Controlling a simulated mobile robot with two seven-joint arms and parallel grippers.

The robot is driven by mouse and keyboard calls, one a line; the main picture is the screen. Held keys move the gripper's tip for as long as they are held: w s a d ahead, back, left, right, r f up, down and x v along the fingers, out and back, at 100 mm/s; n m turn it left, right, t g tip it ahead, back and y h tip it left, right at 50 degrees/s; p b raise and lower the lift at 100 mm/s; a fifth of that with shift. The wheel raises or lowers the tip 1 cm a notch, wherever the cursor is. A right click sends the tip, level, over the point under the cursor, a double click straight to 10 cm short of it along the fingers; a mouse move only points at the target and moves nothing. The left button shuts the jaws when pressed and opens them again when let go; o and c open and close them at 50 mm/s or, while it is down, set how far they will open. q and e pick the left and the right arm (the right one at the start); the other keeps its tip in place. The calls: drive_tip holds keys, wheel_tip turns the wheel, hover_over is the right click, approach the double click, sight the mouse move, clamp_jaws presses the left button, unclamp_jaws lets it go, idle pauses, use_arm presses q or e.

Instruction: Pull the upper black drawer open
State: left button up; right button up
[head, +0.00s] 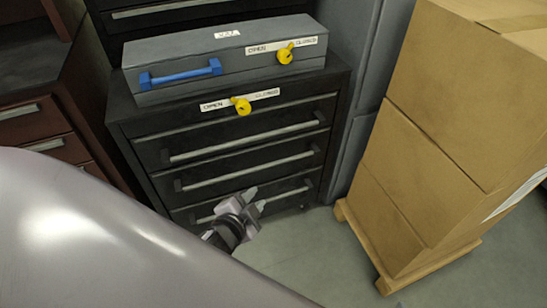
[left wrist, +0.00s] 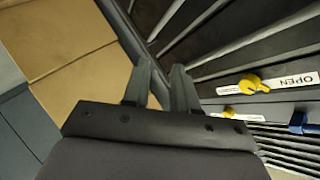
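The upper black drawer (head: 237,129) is the top one of several in the black cabinet in the head view. It sits flush with the cabinet front, and its long grey bar handle (head: 245,138) is bare. Above it, a yellow knob (head: 241,105) sits between an OPEN and a CLOSED label, its narrow end toward OPEN; the knob also shows in the left wrist view (left wrist: 252,83). My left gripper (head: 257,199) is open and empty, in front of the lowest drawer and below the upper handle. Its two fingers (left wrist: 160,82) stand apart in the left wrist view. My right gripper is not in view.
A grey case (head: 200,55) with a blue handle (head: 180,75) and another yellow knob (head: 285,55) stands on the cabinet. Large cardboard boxes (head: 430,150) on a wooden pallet (head: 385,270) stand to the right. Floor (head: 315,250) is clear between them and my gripper.

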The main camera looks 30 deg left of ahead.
sight(258, 137)
use_arm(q)
drive_tip(key=shift+w+a+r+m+t+y+b, duration=0.4)
drive_tip(key=shift+w+a+m+t+y+b, duration=0.7)
drive_tip(key=shift+w+b, duration=1.65)
drive_tip(key=shift+w+a+r+m+t+y+b, duration=0.6)
drive_tip(key=shift+w+a+y+b, duration=1)
drive_tip(key=shift+w+b, duration=1.15)
drive_tip(key=shift+w+a+r+m+t+y+b, duration=0.25)
drive_tip(key=shift+w+a+m+t+y+b, duration=0.6)
drive_tip(key=shift+w+a+b, duration=1.35)
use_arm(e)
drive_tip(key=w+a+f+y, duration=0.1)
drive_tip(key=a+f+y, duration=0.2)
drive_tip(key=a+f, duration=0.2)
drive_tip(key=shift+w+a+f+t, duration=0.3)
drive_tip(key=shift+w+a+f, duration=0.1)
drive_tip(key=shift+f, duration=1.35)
use_arm(q)
drive_tip(key=shift+w+d, duration=0.55)
drive_tip(key=shift+w, duration=0.3)
clamp_jaws()
